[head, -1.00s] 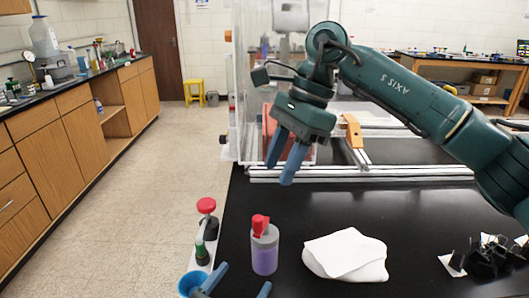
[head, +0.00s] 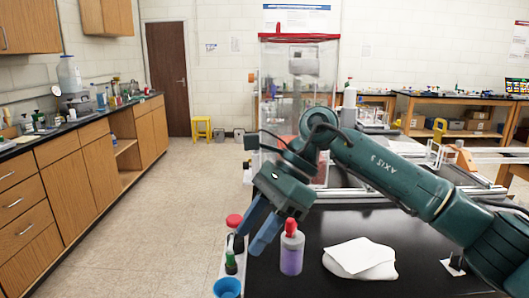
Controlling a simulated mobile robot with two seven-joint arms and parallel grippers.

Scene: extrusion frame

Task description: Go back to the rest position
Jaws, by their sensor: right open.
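My right arm comes in from the right above the black bench. Its teal right gripper (head: 252,237) points down and left, with its two blue fingers apart and nothing between them. In the picture the fingertips lie just left of the purple bottle with a red cap (head: 291,250); I cannot tell whether they touch anything. My left gripper is out of view. The aluminium extrusion frame (head: 365,193) lies on the bench behind my right arm, which hides part of it.
A white folded cloth (head: 361,259) lies on the black bench (head: 335,222). A red-capped bottle (head: 234,221) and a blue cup (head: 227,287) stand at its left edge. A clear enclosure with a red top edge (head: 299,38) stands behind. The floor (head: 165,225) at left is open.

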